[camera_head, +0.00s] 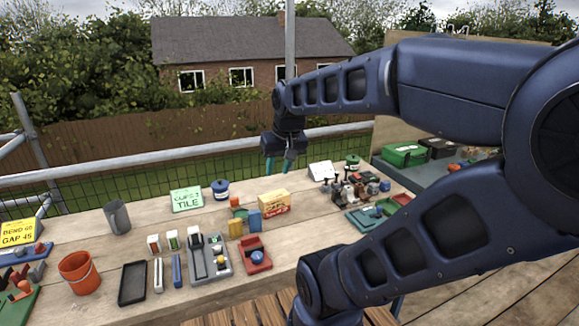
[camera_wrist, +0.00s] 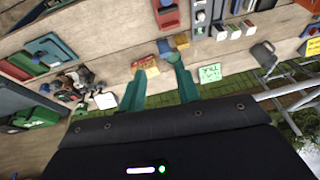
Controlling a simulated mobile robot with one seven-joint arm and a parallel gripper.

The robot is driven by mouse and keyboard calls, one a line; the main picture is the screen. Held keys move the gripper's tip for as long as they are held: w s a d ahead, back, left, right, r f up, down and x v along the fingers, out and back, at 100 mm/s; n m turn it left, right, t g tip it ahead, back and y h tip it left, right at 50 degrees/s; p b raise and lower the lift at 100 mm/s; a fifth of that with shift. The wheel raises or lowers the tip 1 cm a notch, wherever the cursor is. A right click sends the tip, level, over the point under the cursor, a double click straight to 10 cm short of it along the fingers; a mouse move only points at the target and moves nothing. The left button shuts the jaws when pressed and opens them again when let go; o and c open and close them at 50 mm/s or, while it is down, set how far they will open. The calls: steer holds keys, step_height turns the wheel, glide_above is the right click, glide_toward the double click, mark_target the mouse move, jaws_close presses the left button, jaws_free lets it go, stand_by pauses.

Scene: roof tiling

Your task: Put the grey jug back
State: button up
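The grey jug (camera_head: 117,217) stands upright on the wooden bench at the left in the head view. It also shows at the upper right of the wrist view (camera_wrist: 263,54). My gripper (camera_head: 279,165) hangs above the back of the bench, well to the right of the jug and apart from it. In the wrist view its two teal fingers (camera_wrist: 157,65) are spread, with nothing held between them.
A green-lettered sign (camera_head: 186,199) and a blue tin (camera_head: 221,189) stand between the jug and my gripper. An orange bucket (camera_head: 81,272) and a black tray (camera_head: 133,283) are in front of the jug. A yellow box (camera_head: 274,203) is below my gripper. A scaffold rail runs behind.

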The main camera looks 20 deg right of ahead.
steer(key=shift+s+d+r+t+h, duration=0.15)
steer(key=shift+s+d+t+h, duration=0.05)
steer(key=shift+s+d, duration=0.35)
steer(key=shift+s+d+r+t+h, duration=0.1)
steer(key=shift+s+d+t+h, duration=0.1)
steer(key=shift+s+d, duration=0.35)
